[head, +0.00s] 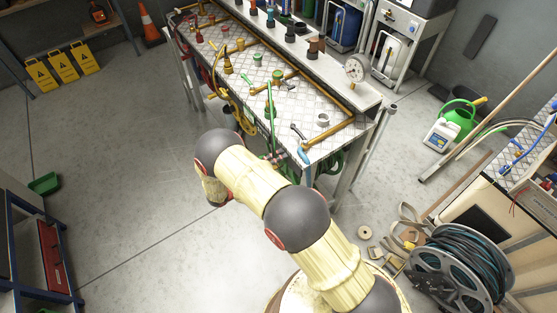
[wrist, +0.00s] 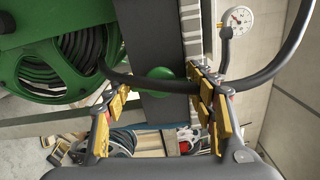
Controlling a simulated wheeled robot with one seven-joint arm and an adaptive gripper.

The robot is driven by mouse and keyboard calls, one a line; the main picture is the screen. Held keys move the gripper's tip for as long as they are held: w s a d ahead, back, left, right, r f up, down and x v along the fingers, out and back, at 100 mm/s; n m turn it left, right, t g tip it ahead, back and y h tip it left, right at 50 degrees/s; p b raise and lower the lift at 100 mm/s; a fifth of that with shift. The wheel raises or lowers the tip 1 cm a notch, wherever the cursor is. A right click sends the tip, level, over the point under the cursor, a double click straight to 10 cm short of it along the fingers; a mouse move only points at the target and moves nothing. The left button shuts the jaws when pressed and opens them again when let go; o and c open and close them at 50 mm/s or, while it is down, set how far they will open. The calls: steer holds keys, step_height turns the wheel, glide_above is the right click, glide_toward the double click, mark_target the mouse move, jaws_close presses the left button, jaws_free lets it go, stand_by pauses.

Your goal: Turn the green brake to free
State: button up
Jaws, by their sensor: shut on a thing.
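In the wrist view, a round green knob (wrist: 166,72), which looks like the green brake, shows on the face of a dark grey upright bar (wrist: 152,25). A black hose (wrist: 150,86) crosses in front of the bar, just below the knob. In the head view my arm hides the gripper, and I cannot make out the brake.
A green hose reel (wrist: 25,72) stands left of the bar in the wrist view, with a pressure gauge (wrist: 237,20) at upper right. In the head view, a cluttered workbench (head: 330,143) is beyond my arm and a grey reel (head: 420,265) is at lower right.

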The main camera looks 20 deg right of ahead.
steer(key=shift+w+n, duration=0.1)
steer(key=shift+n, duration=0.6)
steer(key=o, duration=1.1)
steer(key=shift+o, duration=0.3)
steer(key=v, duration=1.2)
